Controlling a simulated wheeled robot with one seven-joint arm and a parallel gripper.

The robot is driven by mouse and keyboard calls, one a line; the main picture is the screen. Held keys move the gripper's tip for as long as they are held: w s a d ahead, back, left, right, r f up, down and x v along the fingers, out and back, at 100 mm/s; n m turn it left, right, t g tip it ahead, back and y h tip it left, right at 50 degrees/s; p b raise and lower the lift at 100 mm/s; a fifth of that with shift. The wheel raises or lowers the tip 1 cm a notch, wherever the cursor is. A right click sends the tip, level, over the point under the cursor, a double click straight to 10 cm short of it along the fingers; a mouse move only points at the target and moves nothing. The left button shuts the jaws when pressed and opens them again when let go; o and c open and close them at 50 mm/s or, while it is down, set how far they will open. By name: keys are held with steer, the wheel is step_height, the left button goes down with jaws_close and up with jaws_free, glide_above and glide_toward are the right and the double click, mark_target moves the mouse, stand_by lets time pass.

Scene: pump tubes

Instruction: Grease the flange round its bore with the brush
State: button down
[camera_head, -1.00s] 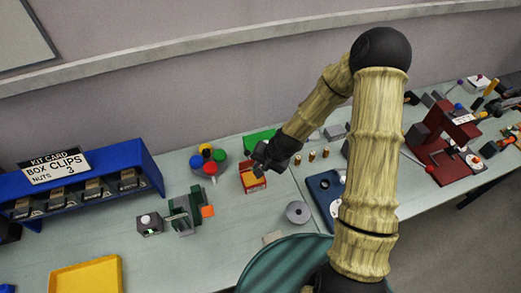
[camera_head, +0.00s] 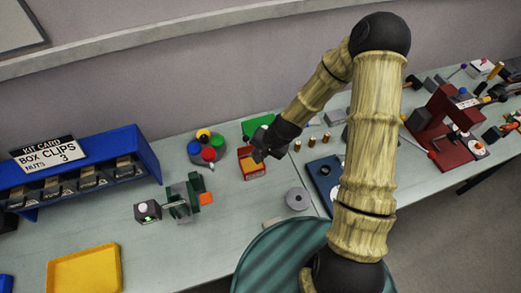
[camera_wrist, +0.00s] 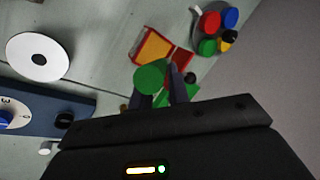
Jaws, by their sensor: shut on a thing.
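The flange (camera_head: 290,203) is a pale grey disc with a bore in its middle. It lies flat on the bench, to the right of and nearer than my gripper. In the wrist view the flange (camera_wrist: 22,62) is at the upper left, apart from my fingers. My gripper (camera_head: 261,152) is over the red box with yellow inside (camera_head: 252,166). In the wrist view my gripper (camera_wrist: 164,90) is shut on a green round-ended thing, apparently the brush (camera_wrist: 150,77). Its bristles are hidden.
A dark blue unit (camera_head: 321,178) stands right of the flange. Round coloured caps (camera_head: 208,150) cluster left of the red box, with green and grey fixtures (camera_head: 181,201) nearer. A yellow tray (camera_head: 84,268) and blue clip rack (camera_head: 140,150) are at left. Bench between tray and flange is mostly clear.

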steer(key=shift+f+b, duration=0.9)
steer(key=shift+f, duration=0.8)
steer(key=shift+f+b, duration=0.45)
steer(key=shift+b, duration=0.05)
stand_by(1.3)
steer(key=shift+r, duration=0.1)
steer(key=shift+r+p, duration=2.5)
steer(key=shift+r, duration=1)
steer(key=shift+s+f, duration=0.1)
steer(key=shift+f, duration=0.05)
